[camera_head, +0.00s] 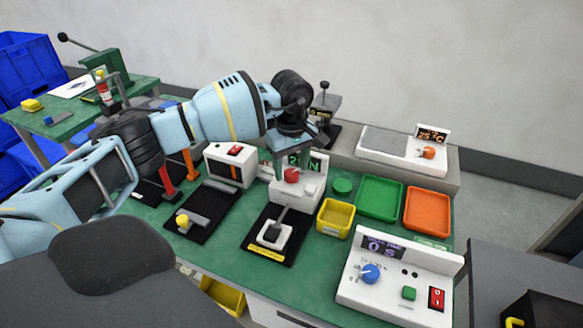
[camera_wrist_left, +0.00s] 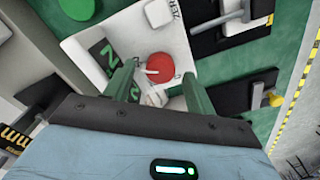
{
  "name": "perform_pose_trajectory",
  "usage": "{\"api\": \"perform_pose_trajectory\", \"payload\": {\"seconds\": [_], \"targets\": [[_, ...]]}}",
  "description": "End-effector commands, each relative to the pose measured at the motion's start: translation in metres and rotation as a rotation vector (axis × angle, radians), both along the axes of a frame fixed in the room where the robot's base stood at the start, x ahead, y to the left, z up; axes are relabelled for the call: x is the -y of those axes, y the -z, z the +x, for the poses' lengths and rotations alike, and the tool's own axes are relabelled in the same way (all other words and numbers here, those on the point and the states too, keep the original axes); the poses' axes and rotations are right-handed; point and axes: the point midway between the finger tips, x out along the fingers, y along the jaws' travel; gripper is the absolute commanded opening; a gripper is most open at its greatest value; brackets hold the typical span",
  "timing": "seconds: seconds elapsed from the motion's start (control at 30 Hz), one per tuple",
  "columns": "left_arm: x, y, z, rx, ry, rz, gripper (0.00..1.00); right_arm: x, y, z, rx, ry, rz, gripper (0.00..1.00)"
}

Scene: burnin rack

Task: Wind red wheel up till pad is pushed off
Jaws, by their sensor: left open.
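The red wheel (camera_head: 291,175) is on the front of a white box with a green display reading about "2 N", whose left part is hidden. The red wheel also shows in the wrist view (camera_wrist_left: 160,68), with a small pale mark or handle on it. My left gripper (camera_head: 290,158) is open, its green fingers pointing down at the wheel. In the wrist view the fingers stand either side of it; I cannot tell if they touch. I cannot tell which part is the pad.
A green disc (camera_head: 342,186), a yellow bin (camera_head: 335,218), a green tray (camera_head: 380,198) and an orange tray (camera_head: 427,211) lie right of the box. A white console (camera_head: 399,275) with a blue knob is at front right. A white unit (camera_head: 231,163) stands left.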

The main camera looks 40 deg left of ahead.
Motion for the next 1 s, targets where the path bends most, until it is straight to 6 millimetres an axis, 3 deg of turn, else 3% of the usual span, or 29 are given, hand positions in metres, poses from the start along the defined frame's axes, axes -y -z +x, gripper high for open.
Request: {"api": "perform_pose_trajectory", "payload": {"seconds": [0.4, 1.0], "targets": [[0.000, -0.061, 0.000, 0.002, 0.000, -0.001, 0.56, 0.000, 0.002, -0.002, -0.004, 0.001, 0.000, 0.36], [0.000, -0.068, 0.000, 0.000, 0.001, 0.000, 0.56, 0.000, 0.002, -0.002, -0.005, 0.000, 0.000, 0.36]]}}
